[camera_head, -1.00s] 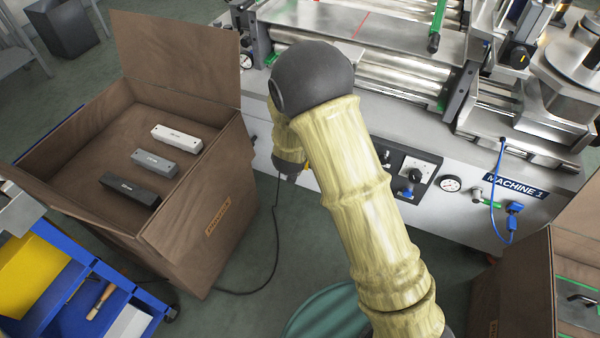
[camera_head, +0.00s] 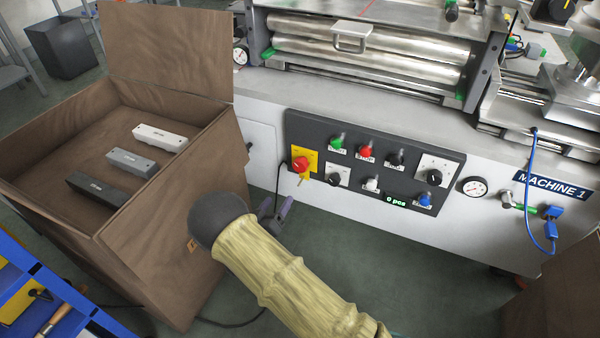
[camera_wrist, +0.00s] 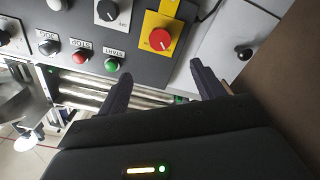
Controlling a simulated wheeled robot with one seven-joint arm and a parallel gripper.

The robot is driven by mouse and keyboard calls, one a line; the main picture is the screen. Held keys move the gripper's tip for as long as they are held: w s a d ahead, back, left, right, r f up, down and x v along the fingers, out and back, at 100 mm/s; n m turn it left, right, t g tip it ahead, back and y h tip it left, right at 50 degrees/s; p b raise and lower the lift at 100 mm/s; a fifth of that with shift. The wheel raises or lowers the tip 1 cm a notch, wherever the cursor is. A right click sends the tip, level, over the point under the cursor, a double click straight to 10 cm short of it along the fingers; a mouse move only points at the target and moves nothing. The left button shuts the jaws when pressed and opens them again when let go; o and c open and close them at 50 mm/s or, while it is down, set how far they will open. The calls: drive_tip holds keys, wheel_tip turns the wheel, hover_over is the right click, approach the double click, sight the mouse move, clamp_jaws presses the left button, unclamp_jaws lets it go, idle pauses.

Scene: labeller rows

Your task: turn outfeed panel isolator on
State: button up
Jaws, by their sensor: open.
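The isolator is a red rotary knob on a yellow plate (camera_head: 300,164) at the left end of the dark control panel (camera_head: 400,196). A small yellow piece shows just below the knob; what it is I cannot tell. My gripper (camera_head: 277,212) is below and left of the isolator in the head view, partly hidden by my arm. In the wrist view, the red knob (camera_wrist: 160,39) lies beyond my open fingers (camera_wrist: 162,82), about between them, with nothing held. The knob's on or off position is too small to read.
Green (camera_head: 337,144), red (camera_head: 365,152) and black (camera_head: 395,158) buttons and a black dial (camera_head: 338,178) sit right of the isolator. A brown box (camera_head: 165,225) with several bars stands close left of my arm. A blue trolley (camera_head: 50,290) is front left.

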sight(299, 168)
drive_tip(key=b+x, duration=0.7)
drive_tip(key=x, duration=0.9)
drive_tip(key=shift+w+d+f+b, duration=0.1)
drive_tip(key=shift+w+b, duration=0.25)
drive_tip(key=shift+w, duration=0.05)
drive_tip(key=shift+w+d, duration=0.15)
drive_tip(key=shift+w, duration=0.15)
drive_tip(key=c, duration=1)
